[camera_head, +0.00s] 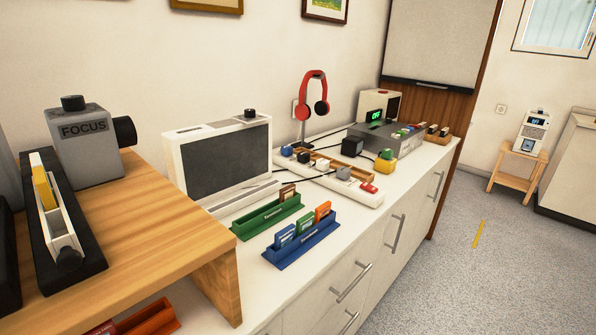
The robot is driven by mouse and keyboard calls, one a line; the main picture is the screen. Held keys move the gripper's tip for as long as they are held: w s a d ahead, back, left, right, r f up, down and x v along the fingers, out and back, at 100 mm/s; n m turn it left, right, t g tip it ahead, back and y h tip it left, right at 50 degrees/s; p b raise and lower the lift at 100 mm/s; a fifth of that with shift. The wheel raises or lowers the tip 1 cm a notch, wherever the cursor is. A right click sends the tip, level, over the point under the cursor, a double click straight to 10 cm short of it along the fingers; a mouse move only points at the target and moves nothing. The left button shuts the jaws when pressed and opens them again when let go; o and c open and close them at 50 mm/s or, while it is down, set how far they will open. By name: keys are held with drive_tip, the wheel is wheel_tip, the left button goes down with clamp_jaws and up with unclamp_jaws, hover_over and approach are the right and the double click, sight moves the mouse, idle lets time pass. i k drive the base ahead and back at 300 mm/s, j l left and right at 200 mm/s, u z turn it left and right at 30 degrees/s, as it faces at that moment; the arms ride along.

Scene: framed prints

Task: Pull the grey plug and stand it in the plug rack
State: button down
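A white power strip (322,177) lies on the long white counter (300,275), with a blue plug, a dark plug and a pale grey plug in it. The grey plug (343,172) sits toward the strip's right end, near a red switch (368,187). A low wooden rack (323,161) lies just behind the strip. It may be the plug rack, but its slots are too small to make out. My gripper is not in view.
Blue (300,246) and green (262,219) card holders stand in front of the strip. A wooden bench (150,215) fills the left foreground.

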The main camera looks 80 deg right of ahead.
sight(344, 173)
drive_tip(key=z, duration=2.45)
